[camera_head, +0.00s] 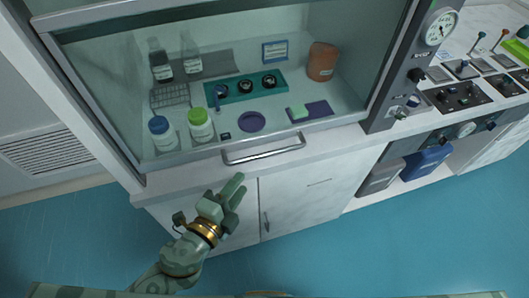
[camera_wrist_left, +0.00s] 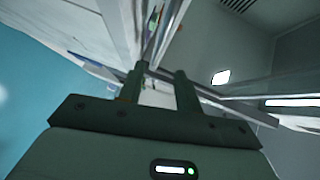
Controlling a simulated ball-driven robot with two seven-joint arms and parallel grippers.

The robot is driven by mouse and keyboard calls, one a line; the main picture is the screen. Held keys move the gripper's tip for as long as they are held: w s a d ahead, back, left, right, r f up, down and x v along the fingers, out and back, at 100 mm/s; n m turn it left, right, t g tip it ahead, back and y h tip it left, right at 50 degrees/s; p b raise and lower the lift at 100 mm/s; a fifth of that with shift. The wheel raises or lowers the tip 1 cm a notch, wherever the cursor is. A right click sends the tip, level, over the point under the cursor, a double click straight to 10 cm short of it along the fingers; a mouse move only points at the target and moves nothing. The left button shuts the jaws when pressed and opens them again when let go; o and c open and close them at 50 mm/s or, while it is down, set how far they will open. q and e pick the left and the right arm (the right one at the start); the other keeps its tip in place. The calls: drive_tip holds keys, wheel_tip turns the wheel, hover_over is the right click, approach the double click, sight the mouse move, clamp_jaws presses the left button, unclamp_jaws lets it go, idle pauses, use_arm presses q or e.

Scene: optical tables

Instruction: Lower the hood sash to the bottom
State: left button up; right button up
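The hood sash is a clear pane in a grey frame (camera_head: 95,105), across the front of the fume hood in the head view. A silver bar handle (camera_head: 264,152) shows at its lower edge, just over the white sill. I cannot tell how much gap lies under the sash. My left gripper (camera_head: 236,188) is in front of the hood, below and left of the handle in the picture, apart from it. In the left wrist view its two fingers (camera_wrist_left: 160,88) stand apart with nothing gripped between them. My right gripper is not in view.
Inside the hood are a blue-capped bottle (camera_head: 161,133), a green-capped bottle (camera_head: 201,126), a teal block (camera_head: 245,87) and a brown container (camera_head: 322,62). White cabinet doors (camera_head: 310,190) stand below. Instruments (camera_head: 460,97) fill the right bench. The blue floor (camera_head: 400,240) is clear.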

sight(263, 153)
use_arm(q)
drive_tip(key=x, duration=1.2)
drive_tip(key=shift+w, duration=0.1)
